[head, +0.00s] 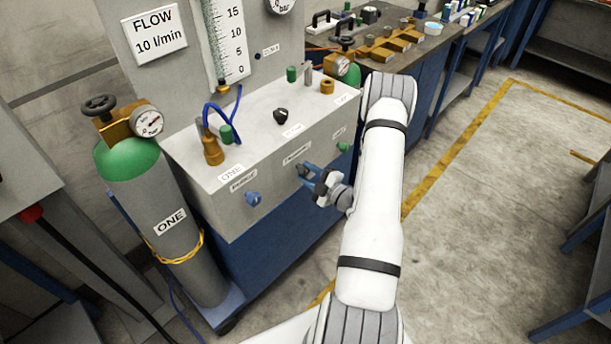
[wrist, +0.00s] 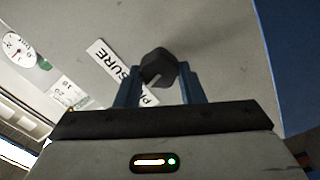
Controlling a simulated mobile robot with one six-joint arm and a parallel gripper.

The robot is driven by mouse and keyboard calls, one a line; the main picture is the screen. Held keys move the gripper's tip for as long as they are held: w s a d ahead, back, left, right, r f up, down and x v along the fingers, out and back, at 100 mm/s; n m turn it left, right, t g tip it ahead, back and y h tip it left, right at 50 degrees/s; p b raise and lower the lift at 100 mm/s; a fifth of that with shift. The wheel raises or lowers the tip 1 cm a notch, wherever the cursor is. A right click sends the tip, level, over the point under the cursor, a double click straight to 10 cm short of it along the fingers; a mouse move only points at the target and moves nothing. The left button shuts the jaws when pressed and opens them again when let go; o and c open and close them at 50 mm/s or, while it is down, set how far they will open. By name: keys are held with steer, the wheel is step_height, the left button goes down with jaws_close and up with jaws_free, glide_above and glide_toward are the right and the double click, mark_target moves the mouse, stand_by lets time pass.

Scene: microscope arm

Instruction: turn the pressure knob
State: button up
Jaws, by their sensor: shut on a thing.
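The pressure knob (wrist: 158,66) is dark with a pale pointer line and sits on the grey panel over a label (wrist: 122,72) reading in part "PRESSURE". In the wrist view the blue fingers of my gripper (wrist: 162,76) stand on both sides of it, shut on it. The pointer line slants in the picture. In the head view my gripper (head: 308,171) reaches the front face of the grey control box (head: 270,182) from the right. The knob is mostly hidden there by the fingers.
A blue knob (head: 252,198) is on the same face, left of my gripper. A green fitting (head: 343,147) is to its right. A gas cylinder (head: 165,200) marked "ONE" stands left of the box. A workbench (head: 425,62) stands behind.

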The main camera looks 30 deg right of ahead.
steer(key=o, duration=1)
steer(key=shift+f, duration=0.15)
steer(key=shift+s, duration=0.1)
steer(key=v, duration=0.7)
steer(key=shift+s+d+b, duration=0.15)
steer(key=shift+s+b, duration=0.15)
steer(key=shift+b, duration=0.1)
